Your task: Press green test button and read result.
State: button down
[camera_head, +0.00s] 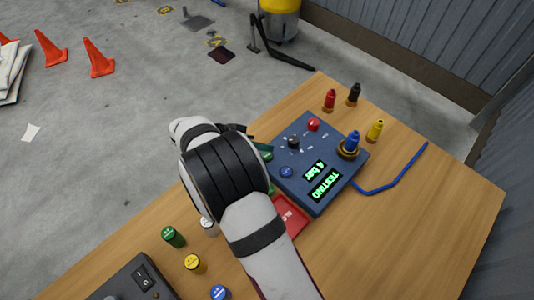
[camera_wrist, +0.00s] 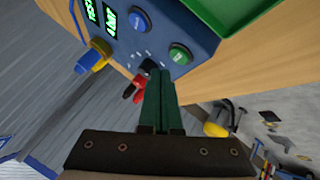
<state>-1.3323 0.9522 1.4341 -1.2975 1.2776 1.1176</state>
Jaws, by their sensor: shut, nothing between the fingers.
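The blue test box (camera_head: 318,193) stands on the wooden table. Its two green-lit screens (camera_head: 324,182) read "4 bar" and "TESTING". The round green button (camera_wrist: 180,54) shows in the wrist view, beside a blue button (camera_wrist: 143,20) and a black knob (camera_wrist: 148,65). My gripper (camera_wrist: 160,75) has dark green fingers, shut and empty. Its tips overlap the box's edge in the wrist view, just below the green button and close to the knob. I cannot tell whether they touch the panel.
A red button (camera_head: 313,124) and a blue fitting in a brass collar (camera_head: 348,148) stand up from the box. A red tray (camera_head: 290,216) lies in front. Several coloured capped cylinders and a blue hose (camera_head: 395,185) are around.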

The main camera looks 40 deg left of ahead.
jog(key=shift+r, duration=2.05)
jog(key=w+d+r+m+g+h, duration=0.1)
jog(key=d+r+m+g, duration=0.15)
jog(key=d, duration=0.55)
jog(key=w+d+r+m+g, duration=0.1)
jog(key=w+d+r+g, duration=0.15)
jog(key=d, duration=0.45)
jog(key=w+d+r+m+g+h, duration=0.15)
jog(key=d+r, duration=0.25)
jog(key=d, duration=0.4)
jog(key=s+d+r+m+g+y, duration=0.3)
jog(key=s+d, duration=0.7)
jog(key=d, duration=0.3)
jog(key=s+d+f+m+y, duration=0.1)
jog(key=s+m+y, duration=0.2)
jog(key=s, duration=0.5)
jog(key=shift+s+d+y, duration=0.3)
jog(key=shift+s+y, duration=0.1)
jog(key=shift+y, duration=0.15)
